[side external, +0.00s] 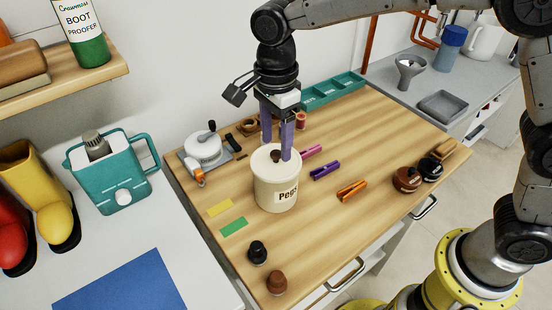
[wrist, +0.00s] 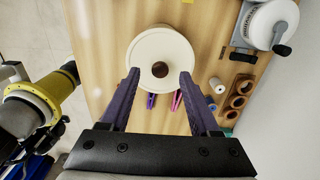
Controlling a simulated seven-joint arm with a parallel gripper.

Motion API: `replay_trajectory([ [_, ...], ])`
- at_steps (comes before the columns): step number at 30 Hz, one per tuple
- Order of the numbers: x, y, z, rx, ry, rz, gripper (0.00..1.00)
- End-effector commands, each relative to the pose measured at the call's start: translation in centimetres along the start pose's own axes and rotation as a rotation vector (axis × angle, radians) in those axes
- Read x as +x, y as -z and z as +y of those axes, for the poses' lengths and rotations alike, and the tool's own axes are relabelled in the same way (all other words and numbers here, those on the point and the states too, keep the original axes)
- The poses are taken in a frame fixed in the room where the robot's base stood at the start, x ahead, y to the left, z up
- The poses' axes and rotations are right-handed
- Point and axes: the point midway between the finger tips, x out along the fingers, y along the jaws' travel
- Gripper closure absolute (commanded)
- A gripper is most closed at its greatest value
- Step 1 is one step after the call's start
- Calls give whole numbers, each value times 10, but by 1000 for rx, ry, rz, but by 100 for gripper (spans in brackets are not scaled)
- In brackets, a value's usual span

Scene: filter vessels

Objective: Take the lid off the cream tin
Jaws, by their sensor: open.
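The cream tin (side external: 278,194), labelled "Pegs", stands upright on the wooden worktop. Its cream lid (side external: 262,162) is on top, with a dark brown knob (side external: 275,156) in the middle. In the wrist view the round lid (wrist: 160,40) and its knob (wrist: 160,69) lie ahead, centred between the fingers. My gripper (side external: 277,152) is over the lid with its two purple fingers apart, one on each side of the knob in the side view. In the wrist view my gripper (wrist: 160,78) is open and empty. I cannot tell whether the fingertips touch the lid.
Pink, purple (side external: 325,170) and orange (side external: 352,190) pegs lie right of the tin. A white crank device (side external: 203,148) stands behind left. Yellow and green cards (side external: 234,227) and small dark jars (side external: 258,252) lie nearer. The worktop's right middle is fairly clear.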

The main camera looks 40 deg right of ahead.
Motion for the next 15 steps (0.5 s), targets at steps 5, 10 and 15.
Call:
replay_trajectory([
  [5, 19, 0, 0, 0, 0, 0, 37],
  [10, 22, 0, 0, 0, 2, -1, 37],
  [15, 22, 0, 0, 0, 2, -1, 48],
])
